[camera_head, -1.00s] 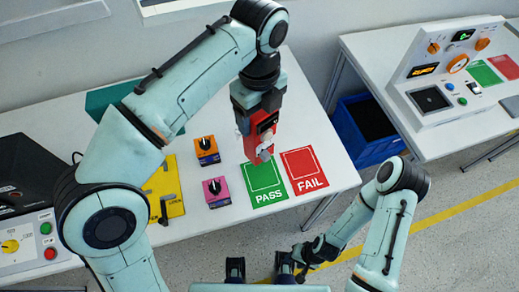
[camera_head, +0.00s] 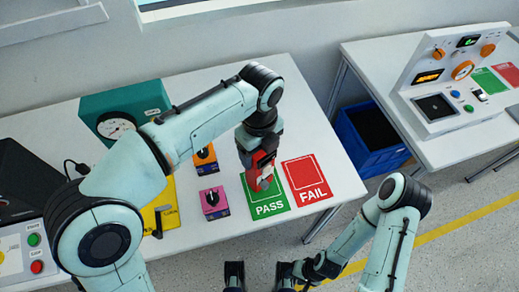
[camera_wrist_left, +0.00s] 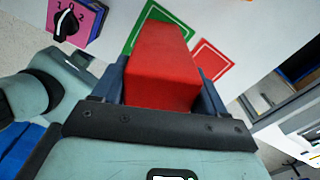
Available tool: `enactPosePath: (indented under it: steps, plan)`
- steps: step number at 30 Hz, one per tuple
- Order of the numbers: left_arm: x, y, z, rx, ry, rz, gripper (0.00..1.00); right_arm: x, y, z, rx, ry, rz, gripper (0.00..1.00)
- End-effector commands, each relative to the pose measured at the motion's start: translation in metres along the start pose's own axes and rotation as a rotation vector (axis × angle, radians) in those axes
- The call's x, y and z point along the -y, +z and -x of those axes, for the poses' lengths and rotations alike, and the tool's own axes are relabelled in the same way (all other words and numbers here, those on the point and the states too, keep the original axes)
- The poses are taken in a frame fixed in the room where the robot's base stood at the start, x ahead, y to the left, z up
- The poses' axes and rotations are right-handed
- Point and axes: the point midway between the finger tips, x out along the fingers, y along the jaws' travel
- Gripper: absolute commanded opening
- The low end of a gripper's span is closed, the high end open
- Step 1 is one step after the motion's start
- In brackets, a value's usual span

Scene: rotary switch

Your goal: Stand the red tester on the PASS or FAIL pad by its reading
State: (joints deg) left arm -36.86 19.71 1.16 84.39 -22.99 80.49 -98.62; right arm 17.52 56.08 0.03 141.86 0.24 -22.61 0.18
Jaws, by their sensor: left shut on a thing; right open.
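My left gripper (camera_head: 256,160) is shut on the red tester (camera_head: 264,180) and holds it over the green PASS pad (camera_head: 270,208). The tester's reading is too small to tell, and I cannot tell whether its base touches the pad. In the left wrist view the red tester (camera_wrist_left: 162,65) fills the space between the fingers, with the PASS pad (camera_wrist_left: 178,14) behind it. The red FAIL pad (camera_head: 307,182) lies just right of PASS and is bare. My right gripper (camera_head: 304,271) is open and low at the front, away from the table.
A pink switch box (camera_head: 213,203) stands left of the PASS pad, and an orange one (camera_head: 205,158) behind it. A teal gauge box (camera_head: 110,122) and a yellow plate (camera_head: 160,207) are further left. A blue bin (camera_head: 372,135) stands right of the table.

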Motion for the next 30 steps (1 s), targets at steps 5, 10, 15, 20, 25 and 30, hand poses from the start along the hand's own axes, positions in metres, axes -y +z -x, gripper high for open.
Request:
enactPosePath:
  steps: [5, 10, 15, 20, 25, 30]
  plan:
    - [0.0, 0.0, -0.003, 0.0, -0.001, 0.0, 0.06, 0.0, -0.001, -0.001, -0.001, 0.0, 0.0, 0.45]
    - [0.0, 0.0, -0.003, 0.0, 0.0, -0.001, 0.98, 0.0, -0.001, 0.0, -0.002, 0.0, 0.0, 0.45]
    - [0.0, 0.0, -0.003, 0.0, 0.0, -0.001, 0.98, 0.0, -0.001, 0.0, -0.002, 0.0, 0.0, 0.45]
    - [0.001, 0.0, 0.006, 0.001, -0.002, 0.0, 0.98, 0.0, 0.0, 0.002, 0.001, 0.0, 0.0, 0.45]
    - [0.001, 0.0, 0.037, 0.002, -0.005, 0.0, 0.98, 0.002, 0.004, 0.009, 0.01, 0.002, -0.001, 0.45]
    - [0.001, 0.0, 0.076, 0.002, -0.004, 0.0, 0.98, 0.005, 0.005, 0.02, 0.012, 0.002, -0.001, 0.45]
